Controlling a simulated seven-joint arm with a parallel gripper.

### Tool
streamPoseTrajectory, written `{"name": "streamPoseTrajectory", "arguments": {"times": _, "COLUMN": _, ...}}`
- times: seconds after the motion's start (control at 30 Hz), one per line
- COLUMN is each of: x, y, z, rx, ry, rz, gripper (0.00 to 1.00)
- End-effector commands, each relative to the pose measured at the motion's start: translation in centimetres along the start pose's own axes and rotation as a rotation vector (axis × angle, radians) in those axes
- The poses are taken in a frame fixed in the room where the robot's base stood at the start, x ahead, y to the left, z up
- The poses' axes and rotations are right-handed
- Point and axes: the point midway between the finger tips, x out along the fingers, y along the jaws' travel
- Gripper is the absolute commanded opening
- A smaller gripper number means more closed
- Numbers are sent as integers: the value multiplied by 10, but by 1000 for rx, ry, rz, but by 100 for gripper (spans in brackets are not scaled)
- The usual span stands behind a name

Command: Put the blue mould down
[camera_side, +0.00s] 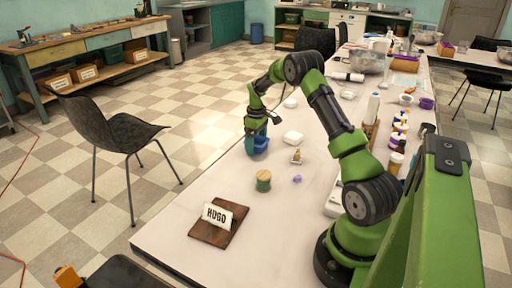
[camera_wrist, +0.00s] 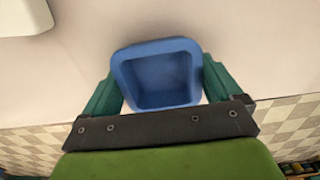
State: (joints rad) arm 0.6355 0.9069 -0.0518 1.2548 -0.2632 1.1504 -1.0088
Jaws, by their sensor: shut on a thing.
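The blue mould (camera_side: 258,146) is a small square cup with an open hollow. In the wrist view the mould (camera_wrist: 160,75) sits between the two green fingers of my gripper (camera_wrist: 162,90), with its opening facing the camera. My gripper (camera_side: 257,137) is shut on it. In the side view the mould is at the left edge of the white table (camera_side: 180,230), low over the surface. I cannot tell whether its base touches the table.
A white dish (camera_side: 293,138) stands just right of the mould, with another white piece (camera_side: 290,103) farther back. The table's left edge is close.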

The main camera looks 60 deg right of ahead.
Motion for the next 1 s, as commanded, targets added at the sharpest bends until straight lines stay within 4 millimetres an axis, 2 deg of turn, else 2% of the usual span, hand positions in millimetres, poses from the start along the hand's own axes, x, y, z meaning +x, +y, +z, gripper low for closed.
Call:
{"name": "streamPoseTrajectory", "arguments": {"times": 0.17, "x": 3, "y": 0, "z": 0, "rx": 0, "ry": -1, "rz": 0, "gripper": 62}}
{"name": "streamPoseTrajectory", "arguments": {"times": 0.2, "x": 3, "y": 0, "z": 0, "rx": 0, "ry": 0, "rz": 0, "gripper": 97}}
{"name": "streamPoseTrajectory", "arguments": {"times": 0.23, "x": 3, "y": 0, "z": 0, "rx": 0, "ry": 0, "rz": 0, "gripper": 100}}
{"name": "streamPoseTrajectory", "arguments": {"times": 0.47, "x": 2, "y": 0, "z": 0, "rx": 0, "ry": 0, "rz": 0, "gripper": 100}}
{"name": "streamPoseTrajectory", "arguments": {"times": 0.57, "x": -5, "y": 0, "z": 0, "rx": -1, "ry": 2, "rz": 2, "gripper": 100}}
{"name": "streamPoseTrajectory", "arguments": {"times": 0.67, "x": -20, "y": 1, "z": -1, "rx": -1, "ry": 3, "rz": 3, "gripper": 100}}
{"name": "streamPoseTrajectory", "arguments": {"times": 1.0, "x": -91, "y": 0, "z": -1, "rx": -1, "ry": 3, "rz": 3, "gripper": 100}}
